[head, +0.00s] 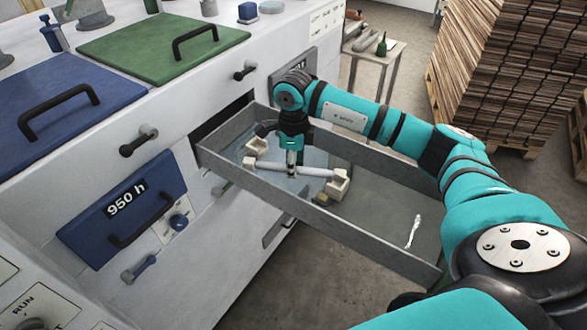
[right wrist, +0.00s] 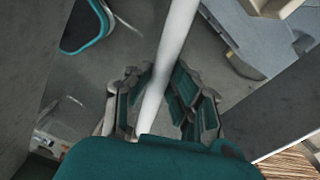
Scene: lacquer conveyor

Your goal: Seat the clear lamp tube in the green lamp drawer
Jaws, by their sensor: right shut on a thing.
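The lamp tube (head: 310,172) is a pale, whitish rod lying nearly level across the picture over the open grey drawer (head: 330,214). My right gripper (head: 291,168) points down and is shut on the tube near its middle. In the right wrist view the tube (right wrist: 172,55) runs between the two finger pads of the gripper (right wrist: 160,100). Two cream holders stand in the drawer, one at the left (head: 257,147) and one at the right (head: 338,186). The tube's ends are close to them; I cannot tell whether they touch. My left gripper is out of view.
A small silvery object (head: 413,232) lies in the drawer's right part, where the floor is otherwise bare. The white cabinet (head: 235,225) with a blue drawer front (head: 122,208) is at the left. A green lid (head: 160,47) lies on top. Stacked boards (head: 510,70) stand behind.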

